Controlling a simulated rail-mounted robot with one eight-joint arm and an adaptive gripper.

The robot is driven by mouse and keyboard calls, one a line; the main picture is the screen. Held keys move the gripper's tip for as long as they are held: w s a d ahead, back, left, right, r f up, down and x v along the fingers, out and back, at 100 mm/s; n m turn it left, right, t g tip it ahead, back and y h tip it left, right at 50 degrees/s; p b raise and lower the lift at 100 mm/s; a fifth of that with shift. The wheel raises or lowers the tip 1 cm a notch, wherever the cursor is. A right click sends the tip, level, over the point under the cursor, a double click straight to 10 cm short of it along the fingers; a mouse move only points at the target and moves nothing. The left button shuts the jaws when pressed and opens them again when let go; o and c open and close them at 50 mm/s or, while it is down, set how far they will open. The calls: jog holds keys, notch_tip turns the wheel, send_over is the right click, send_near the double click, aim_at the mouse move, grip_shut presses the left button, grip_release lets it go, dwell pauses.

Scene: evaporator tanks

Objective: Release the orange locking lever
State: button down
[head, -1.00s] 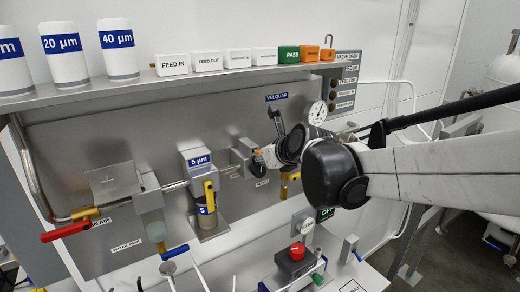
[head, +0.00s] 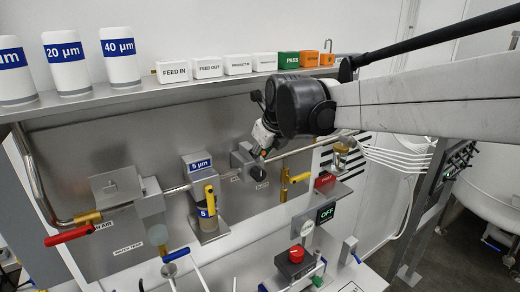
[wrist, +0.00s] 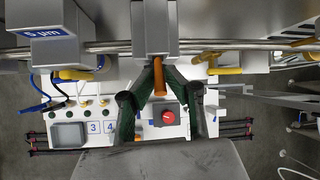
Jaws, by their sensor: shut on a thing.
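The orange locking lever (wrist: 159,80) shows between my fingertips in the wrist view, just below a grey block (wrist: 158,28) on the pipe. My gripper (wrist: 159,70) has its two dark green fingers converging from both sides, shut on the lever. The lever is mostly hidden there by my fingers and wrist.
The 5 µm filter housing (head: 200,163) with a yellow handle stands left of the block. A yellow valve handle (head: 285,184) is close on the right. A shelf (head: 130,95) with labelled blocks runs above. A red knob (head: 297,253) sits below.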

aim_at(263, 154)
jog(key=c, duration=1.8)
grip_release()
jog(key=shift+o, duration=0.2)
jog(key=shift+s+d+r, duration=0.15)
jog(key=shift+s+r, duration=0.15)
jog(key=shift+r, duration=0.25)
jog(key=shift+s+d+r, duration=0.35)
jog(key=shift+s+r, duration=0.4)
jog(key=shift+s, duration=0.1)
jog(key=s+d, duration=0.4)
jog(key=s, duration=0.6)
jog(key=shift+s+d, duration=0.15)
